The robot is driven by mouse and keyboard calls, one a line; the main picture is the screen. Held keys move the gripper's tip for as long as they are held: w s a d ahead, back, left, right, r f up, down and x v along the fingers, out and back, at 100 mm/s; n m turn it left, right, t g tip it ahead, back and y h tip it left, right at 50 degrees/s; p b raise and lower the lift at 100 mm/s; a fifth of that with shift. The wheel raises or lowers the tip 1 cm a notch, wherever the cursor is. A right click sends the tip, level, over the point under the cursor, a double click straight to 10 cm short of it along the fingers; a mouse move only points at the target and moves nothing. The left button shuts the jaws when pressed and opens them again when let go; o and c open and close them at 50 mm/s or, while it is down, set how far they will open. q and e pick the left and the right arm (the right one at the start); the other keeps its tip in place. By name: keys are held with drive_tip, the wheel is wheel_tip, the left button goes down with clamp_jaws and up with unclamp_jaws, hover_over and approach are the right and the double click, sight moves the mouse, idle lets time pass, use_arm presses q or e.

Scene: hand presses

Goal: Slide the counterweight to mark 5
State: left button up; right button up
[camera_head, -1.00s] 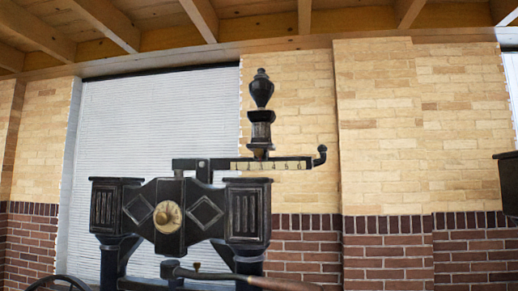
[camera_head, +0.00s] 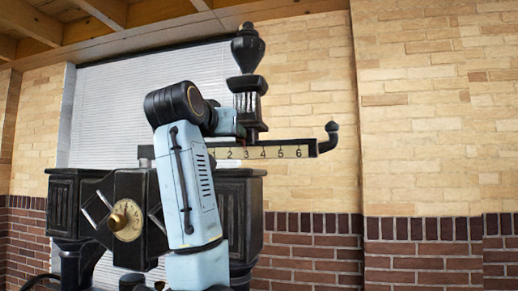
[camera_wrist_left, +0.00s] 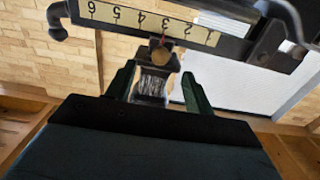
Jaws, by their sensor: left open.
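The counterweight (camera_head: 249,75) is a black urn-shaped piece on a fluted block, upright on the press's horizontal beam (camera_head: 327,147). The beam carries a cream scale (camera_head: 280,152) numbered up to 6, and the counterweight stands near mark 3. My left gripper (camera_wrist_left: 160,88) is open, one green finger on each side of the block. A gap shows at the right finger; contact at the left finger cannot be told. My right gripper is not in view.
The black press body (camera_head: 62,205) with a brass dial (camera_head: 126,220) stands below the beam, partly hidden by my left arm. The beam ends in an upturned black hook (camera_head: 332,130). The scale right of the counterweight is clear. A brick wall (camera_head: 430,120) is behind.

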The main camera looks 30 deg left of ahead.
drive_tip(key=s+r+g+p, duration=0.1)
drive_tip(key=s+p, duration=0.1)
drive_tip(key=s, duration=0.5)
use_arm(q)
drive_tip(key=p+x, duration=0.1)
drive_tip(key=x, duration=0.2)
drive_tip(key=r+p+x, duration=0.1)
drive_tip(key=x, duration=0.3)
drive_tip(key=p+x, duration=0.1)
drive_tip(key=x, duration=0.2)
drive_tip(key=shift+w+a+r+p, duration=0.2)
drive_tip(key=shift+r+p, duration=0.1)
drive_tip(key=shift+r, duration=0.1)
drive_tip(key=shift+w+a, duration=0.15)
drive_tip(key=shift+w, duration=0.4)
drive_tip(key=shift+w+f, duration=0.1)
drive_tip(key=shift+w, duration=0.1)
clamp_jaws()
drive_tip(key=shift+s, duration=0.1)
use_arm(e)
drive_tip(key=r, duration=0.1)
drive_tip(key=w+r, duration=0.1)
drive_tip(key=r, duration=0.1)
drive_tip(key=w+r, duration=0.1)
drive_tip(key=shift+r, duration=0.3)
